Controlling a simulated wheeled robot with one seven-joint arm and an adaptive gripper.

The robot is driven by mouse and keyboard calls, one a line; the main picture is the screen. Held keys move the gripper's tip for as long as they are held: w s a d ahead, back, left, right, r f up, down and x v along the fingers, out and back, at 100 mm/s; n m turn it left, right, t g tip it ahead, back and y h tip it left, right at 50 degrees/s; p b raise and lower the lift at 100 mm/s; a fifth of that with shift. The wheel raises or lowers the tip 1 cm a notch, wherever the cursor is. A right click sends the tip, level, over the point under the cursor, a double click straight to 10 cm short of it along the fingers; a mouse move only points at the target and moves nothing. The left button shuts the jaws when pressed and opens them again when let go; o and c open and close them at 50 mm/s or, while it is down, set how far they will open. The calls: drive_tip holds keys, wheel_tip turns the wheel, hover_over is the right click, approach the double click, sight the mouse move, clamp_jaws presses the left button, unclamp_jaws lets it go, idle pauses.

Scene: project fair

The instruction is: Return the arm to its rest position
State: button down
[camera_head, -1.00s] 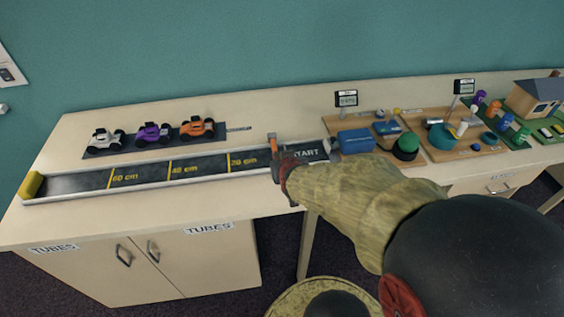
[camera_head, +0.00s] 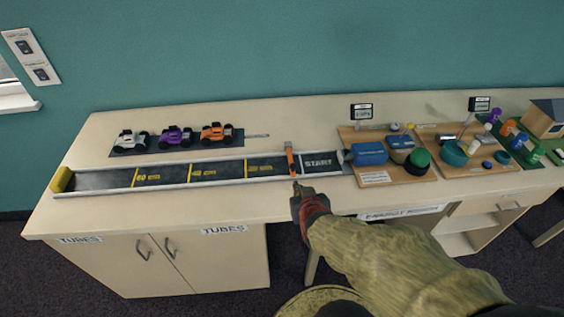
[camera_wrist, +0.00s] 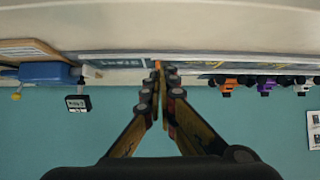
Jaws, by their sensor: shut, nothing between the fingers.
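My gripper (camera_head: 297,187) is shut and empty, just in front of the track's near edge in the head view. Its two fingers (camera_wrist: 160,75) meet at their tips in the wrist view. My arm reaches in from the lower right. The black track (camera_head: 217,173) lies along the table with yellow distance marks and a START label. An orange upright piece (camera_head: 290,158) stands across the track beside START, just beyond my gripper; I cannot tell whether they touch.
White, purple and orange toy cars (camera_head: 174,138) stand on a dark strip behind the track. Wooden boards (camera_head: 374,175) with small devices are to the right. A yellow block (camera_head: 62,179) closes the track's left end. A round stool (camera_head: 290,303) is below the table's front.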

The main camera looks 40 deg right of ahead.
drive_tip(key=s+a+f+g+y, duration=0.3)
drive_tip(key=s+a+g, duration=0.1)
drive_tip(key=s+a, duration=0.15)
drive_tip(key=s+a+r+n+y, duration=0.1)
drive_tip(key=a+r+n, duration=0.1)
drive_tip(key=a+r, duration=0.4)
drive_tip(key=s+a+r+n+y, duration=0.1)
drive_tip(key=a+r+n, duration=0.2)
drive_tip(key=a+r, duration=0.4)
wheel_tip(320, 180, up, 6)
drive_tip(key=shift+s+a+f+n, duration=0.15)
drive_tip(key=shift+n, duration=0.15)
